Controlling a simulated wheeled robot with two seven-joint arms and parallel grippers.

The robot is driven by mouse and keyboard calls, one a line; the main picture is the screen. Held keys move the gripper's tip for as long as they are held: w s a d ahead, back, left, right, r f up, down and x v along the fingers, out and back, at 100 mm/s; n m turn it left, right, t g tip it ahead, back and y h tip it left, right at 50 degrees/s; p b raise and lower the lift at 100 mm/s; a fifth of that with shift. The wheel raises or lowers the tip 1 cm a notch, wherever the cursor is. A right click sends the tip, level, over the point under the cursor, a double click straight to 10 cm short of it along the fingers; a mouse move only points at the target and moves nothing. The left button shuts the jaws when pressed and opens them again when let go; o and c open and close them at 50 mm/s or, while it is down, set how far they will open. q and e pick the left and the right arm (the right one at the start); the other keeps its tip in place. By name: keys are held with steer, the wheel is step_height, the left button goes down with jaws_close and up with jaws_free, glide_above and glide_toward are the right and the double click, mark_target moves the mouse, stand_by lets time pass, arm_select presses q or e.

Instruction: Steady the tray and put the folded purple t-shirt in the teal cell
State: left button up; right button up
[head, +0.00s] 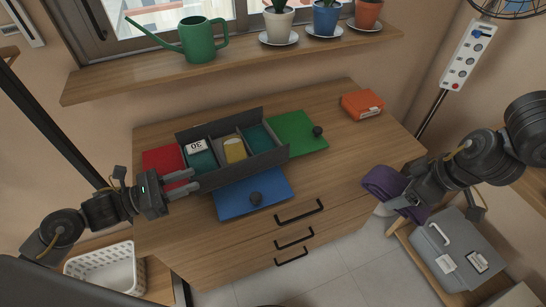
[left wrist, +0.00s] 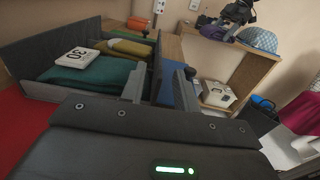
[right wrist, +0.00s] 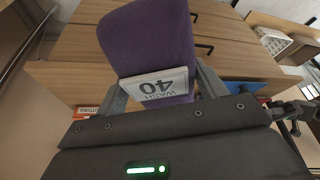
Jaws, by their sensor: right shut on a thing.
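The folded purple t-shirt (head: 383,183) is in my right gripper (head: 408,197), off the dresser's right front corner. In the right wrist view the purple cloth (right wrist: 148,40) carries a white "WASH 40" tag between the fingers. The grey tray (head: 287,158) lies on the dresser. Its right cell (head: 257,138) looks teal and empty. Its middle cell holds a mustard cloth (head: 234,150). Its left cell holds a teal cloth (head: 203,164) with a "30" tag. My left gripper (head: 192,182) is at the tray's left front corner, fingers apart; contact is unclear.
A red mat (head: 160,160), a green mat (head: 296,135) and a blue mat (head: 235,196) surround the tray. Dark knobs stand on the green and blue ones. An orange box (head: 362,104) sits at the back right. The dresser top (head: 345,150) is bare at right.

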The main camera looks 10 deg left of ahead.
mark_target(202, 175)
arm_select(q)
steer(key=shift+p+x, duration=0.4)
steer(key=shift+x, duration=1.8)
jaws_close()
